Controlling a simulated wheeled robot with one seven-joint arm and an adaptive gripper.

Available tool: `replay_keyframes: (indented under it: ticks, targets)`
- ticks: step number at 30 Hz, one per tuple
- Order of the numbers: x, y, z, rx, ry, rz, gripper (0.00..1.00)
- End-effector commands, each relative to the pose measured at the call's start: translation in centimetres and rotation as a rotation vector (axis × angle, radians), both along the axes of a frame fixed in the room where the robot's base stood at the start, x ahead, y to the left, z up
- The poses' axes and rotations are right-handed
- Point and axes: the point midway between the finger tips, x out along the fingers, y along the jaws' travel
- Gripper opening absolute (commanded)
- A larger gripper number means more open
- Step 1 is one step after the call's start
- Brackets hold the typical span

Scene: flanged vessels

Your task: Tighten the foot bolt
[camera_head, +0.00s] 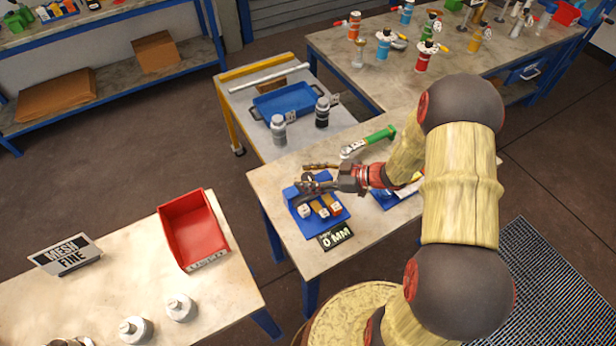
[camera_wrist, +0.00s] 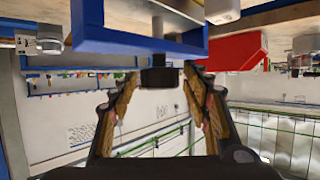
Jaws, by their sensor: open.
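A blue fixture (camera_head: 296,213) stands on the worktable, with small white and orange pieces on it. My gripper (camera_head: 305,185) is over its back left part. The wrist view appears upside down and shows the blue fixture (camera_wrist: 130,42) close by. A dark round bolt-like part (camera_wrist: 160,77) juts from the fixture; I cannot tell for sure that it is the foot bolt. The fingers of my gripper (camera_wrist: 160,88) are apart, one on each side of this part, with visible gaps. In the head view my gripper largely hides that part.
A black sign reading "0 MM" (camera_head: 336,237) lies at the fixture's front. A green-handled tool (camera_head: 380,137) lies behind my wrist. A red bin (camera_head: 190,232) is on the left table. A cart with a blue tray (camera_head: 287,101) stands behind. The floor between the tables is clear.

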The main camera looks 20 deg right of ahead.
Motion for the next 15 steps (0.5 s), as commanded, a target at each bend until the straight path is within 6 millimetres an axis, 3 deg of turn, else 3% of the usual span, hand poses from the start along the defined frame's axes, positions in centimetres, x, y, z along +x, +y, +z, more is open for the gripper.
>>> replay_keyframes:
  ticks: [2,15]
  targets:
    - [0.0,-0.02,0.02,0.0,0.0,0.0,0.48]
    - [0.0,-0.03,0.02,-0.001,-0.001,0.0,0.23]
